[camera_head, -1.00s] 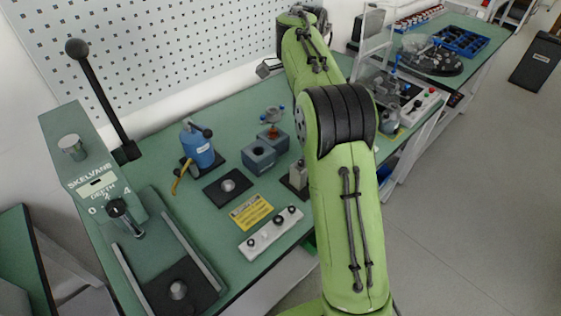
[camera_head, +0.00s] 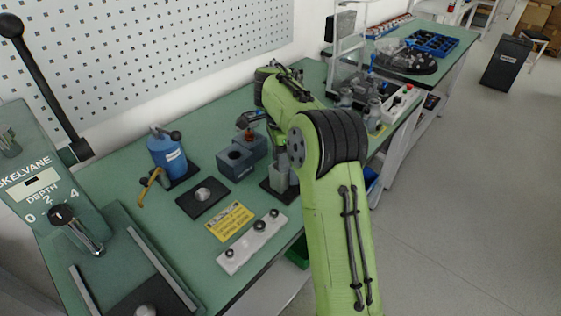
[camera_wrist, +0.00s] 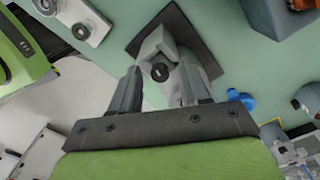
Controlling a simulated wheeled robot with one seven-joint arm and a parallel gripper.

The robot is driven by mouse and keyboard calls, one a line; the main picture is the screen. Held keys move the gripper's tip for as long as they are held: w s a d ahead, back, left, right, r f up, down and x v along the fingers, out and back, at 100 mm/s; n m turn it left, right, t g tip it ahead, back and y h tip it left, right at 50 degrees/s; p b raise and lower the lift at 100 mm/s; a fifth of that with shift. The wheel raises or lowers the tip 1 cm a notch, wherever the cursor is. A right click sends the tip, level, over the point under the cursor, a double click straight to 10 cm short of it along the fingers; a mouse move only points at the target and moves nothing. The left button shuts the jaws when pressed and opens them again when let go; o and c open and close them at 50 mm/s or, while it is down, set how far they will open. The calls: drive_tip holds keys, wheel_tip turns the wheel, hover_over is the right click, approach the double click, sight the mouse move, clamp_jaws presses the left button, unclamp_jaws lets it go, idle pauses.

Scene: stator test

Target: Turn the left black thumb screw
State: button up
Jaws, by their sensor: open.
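A pale bar (camera_head: 240,258) with several dark knobs lies near the table's front edge in the head view; its left black knob (camera_head: 229,253) stands clear of me. Its end also shows at the upper left of the wrist view (camera_wrist: 97,30). A grey post (camera_wrist: 158,45) with a black round screw (camera_wrist: 160,72) stands on a dark square plate (camera_wrist: 140,40). I cannot tell which black screw is the task's left one. My gripper (camera_wrist: 160,88) is open, its two fingers on either side of the screw in the picture; contact is unclear. My arm partly hides the post (camera_head: 280,177) in the head view.
A blue-grey block (camera_head: 235,162), a blue bottle-like device (camera_head: 167,150) and a yellow label (camera_head: 230,221) sit left of the post. A lever press (camera_head: 45,190) stands at far left. Small machines (camera_head: 365,95) crowd the right rear. The aisle at right is clear.

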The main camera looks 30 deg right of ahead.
clamp_jaws()
drive_tip(key=shift+r, duration=0.1)
idle(0.3)
drive_tip(key=n+p, duration=0.3)
drive_tip(key=n, duration=0.2)
drive_tip(key=shift+r+n+p, duration=0.1)
drive_tip(key=shift+n+p, duration=0.2)
drive_tip(key=shift+p, duration=0.05)
drive_tip(key=n+p, duration=0.3)
drive_tip(key=n, duration=0.2)
drive_tip(key=shift+p, duration=0.4)
drive_tip(key=n+p, duration=0.3)
drive_tip(key=n, duration=0.2)
drive_tip(key=shift+n, duration=0.4)
drive_tip(key=shift+n+p, duration=0.6)
drive_tip(key=shift+n, duration=1.7)
